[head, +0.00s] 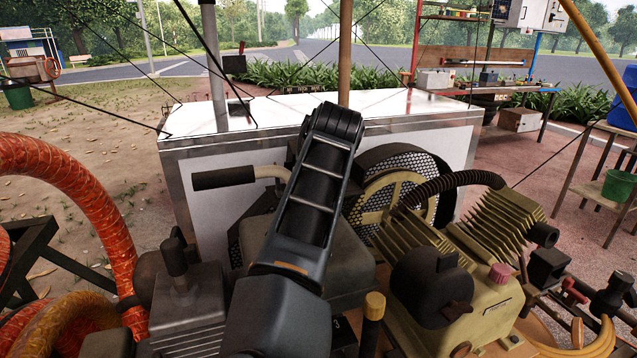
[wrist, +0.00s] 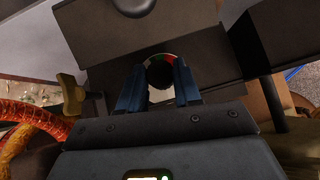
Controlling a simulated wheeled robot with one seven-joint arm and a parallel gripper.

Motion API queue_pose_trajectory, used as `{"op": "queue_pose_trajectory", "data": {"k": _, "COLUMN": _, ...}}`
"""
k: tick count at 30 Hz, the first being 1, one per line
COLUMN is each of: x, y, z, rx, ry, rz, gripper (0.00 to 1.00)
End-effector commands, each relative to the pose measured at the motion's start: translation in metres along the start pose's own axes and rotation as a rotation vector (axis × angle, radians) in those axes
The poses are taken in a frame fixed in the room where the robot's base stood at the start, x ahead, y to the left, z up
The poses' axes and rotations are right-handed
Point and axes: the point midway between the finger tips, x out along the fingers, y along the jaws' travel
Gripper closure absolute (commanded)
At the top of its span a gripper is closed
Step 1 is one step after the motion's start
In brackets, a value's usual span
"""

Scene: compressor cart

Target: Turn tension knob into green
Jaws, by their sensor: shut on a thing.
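The tension knob (wrist: 159,75) is a dark round knob in the middle of the wrist view. A pale dial ring around it shows small red and green patches along its upper edge. My gripper (wrist: 159,84) has its two blue fingers on either side of the knob and is shut on it. I cannot make out a pointer mark on the knob, so which colour it points to is not clear. In the head view my arm covers the knob and my gripper.
In the head view, a tan finned compressor (head: 490,285) and a belt wheel (head: 395,200) stand right of my arm. A black-gripped handle (head: 224,179) sticks out on the left. Orange hoses (head: 75,190) fill the left edge. A white-topped cabinet (head: 270,112) stands behind.

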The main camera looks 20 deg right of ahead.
Motion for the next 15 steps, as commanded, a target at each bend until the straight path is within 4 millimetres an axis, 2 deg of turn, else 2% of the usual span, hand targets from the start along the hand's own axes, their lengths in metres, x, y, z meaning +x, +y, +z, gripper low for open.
{"op": "queue_pose_trajectory", "data": {"k": 13, "x": -0.0004, "y": 0.0002, "z": 0.0007, "rx": 0.036, "ry": -0.003, "rz": -0.037, "gripper": 0.97}}
{"op": "queue_pose_trajectory", "data": {"k": 14, "x": -0.0004, "y": 0.0002, "z": 0.0007, "rx": 0.036, "ry": -0.003, "rz": -0.037, "gripper": 0.64}}
{"op": "queue_pose_trajectory", "data": {"k": 15, "x": -0.0005, "y": 0.0002, "z": 0.0007, "rx": 0.036, "ry": -0.003, "rz": -0.037, "gripper": 0.60}}
